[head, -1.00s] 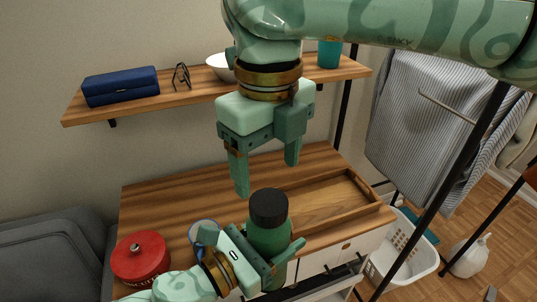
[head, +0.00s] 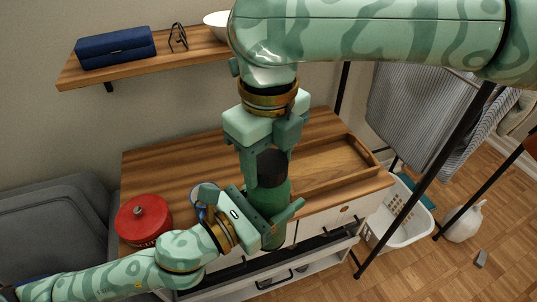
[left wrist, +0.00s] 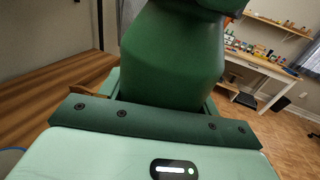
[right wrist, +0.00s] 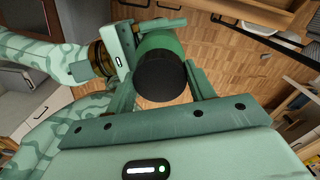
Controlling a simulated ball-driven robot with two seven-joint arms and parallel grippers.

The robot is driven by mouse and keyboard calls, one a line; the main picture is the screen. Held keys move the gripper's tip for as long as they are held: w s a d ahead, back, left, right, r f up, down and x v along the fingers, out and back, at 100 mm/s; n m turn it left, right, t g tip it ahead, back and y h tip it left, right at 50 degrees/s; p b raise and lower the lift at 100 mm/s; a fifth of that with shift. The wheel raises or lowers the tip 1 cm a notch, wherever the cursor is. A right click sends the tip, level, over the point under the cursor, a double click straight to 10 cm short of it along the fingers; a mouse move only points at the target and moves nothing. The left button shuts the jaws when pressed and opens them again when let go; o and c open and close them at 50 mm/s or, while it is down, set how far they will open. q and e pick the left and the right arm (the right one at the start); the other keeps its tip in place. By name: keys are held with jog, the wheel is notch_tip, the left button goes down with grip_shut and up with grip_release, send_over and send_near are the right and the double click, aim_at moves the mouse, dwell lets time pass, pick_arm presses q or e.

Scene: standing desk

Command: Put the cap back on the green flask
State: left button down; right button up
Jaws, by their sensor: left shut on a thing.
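The green flask (head: 277,188) stands upright at the desk's front edge. It fills the upper middle of the left wrist view (left wrist: 170,55). The black cap (head: 272,165) sits on top of the flask; I cannot tell how tightly. My left gripper (head: 276,218) is shut around the flask's body from the left. My right gripper (head: 268,162) points down from above, its fingers on either side of the cap. In the right wrist view the cap (right wrist: 162,76) lies between the open fingers, with gaps showing beside it.
A wooden tray (head: 330,165) lies behind right. A shelf (head: 200,48) above holds a blue case (head: 115,47), glasses and a white bowl. A laundry basket (head: 400,218) stands right.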

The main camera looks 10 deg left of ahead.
jog(key=shift+c, duration=0.9)
jog(key=m, duration=2.6)
jog(key=shift+m, duration=0.3)
jog(key=m, duration=0.3)
jog(key=shift+m, duration=0.3)
jog(key=m, duration=0.7)
jog(key=o, duration=1.2)
jog(key=shift+f, duration=0.1)
jog(key=shift+c, duration=0.2)
